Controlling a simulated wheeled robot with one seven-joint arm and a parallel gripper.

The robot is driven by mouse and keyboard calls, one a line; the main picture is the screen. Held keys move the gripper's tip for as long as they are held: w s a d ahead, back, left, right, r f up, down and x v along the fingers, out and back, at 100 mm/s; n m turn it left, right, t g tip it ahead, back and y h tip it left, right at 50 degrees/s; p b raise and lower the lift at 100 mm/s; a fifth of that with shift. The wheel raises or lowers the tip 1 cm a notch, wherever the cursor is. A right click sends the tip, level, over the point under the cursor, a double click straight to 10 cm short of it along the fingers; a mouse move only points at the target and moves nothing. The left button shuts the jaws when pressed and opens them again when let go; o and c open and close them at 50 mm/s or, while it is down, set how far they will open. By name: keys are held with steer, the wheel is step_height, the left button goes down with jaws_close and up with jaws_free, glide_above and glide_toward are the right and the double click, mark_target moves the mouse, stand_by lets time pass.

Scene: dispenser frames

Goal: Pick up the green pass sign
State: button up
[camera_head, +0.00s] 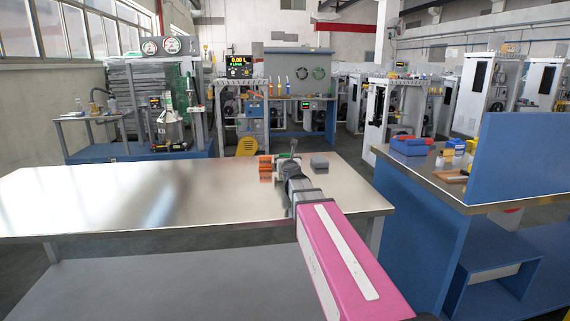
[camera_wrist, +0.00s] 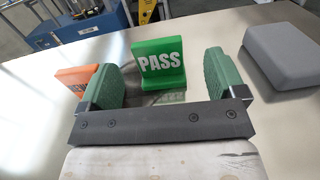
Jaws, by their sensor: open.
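The green pass sign (camera_wrist: 160,62) stands upright on the metal table in the wrist view, with white letters "PASS" facing me. My gripper (camera_wrist: 162,75) is open, with one green-padded finger on each side of the picture and the sign between and just beyond them. The sign appears apart from both fingers. In the head view my gripper (camera_head: 290,158) is over the far edge of the table, and the sign is hidden or too small to make out there.
An orange sign (camera_wrist: 78,78) stands left of the left finger, partly hidden by it; orange pieces show in the head view (camera_head: 265,166). A grey block (camera_wrist: 284,56) lies to the right. The metal table (camera_head: 120,200) is clear on its left. A blue-sided bench (camera_head: 425,205) stands at right.

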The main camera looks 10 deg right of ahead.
mark_target(285, 155)
steer(key=w, duration=0.5)
steer(key=shift+r, duration=0.1)
steer(key=shift+s, duration=0.1)
steer(key=c, duration=1)
steer(key=shift+r, duration=0.3)
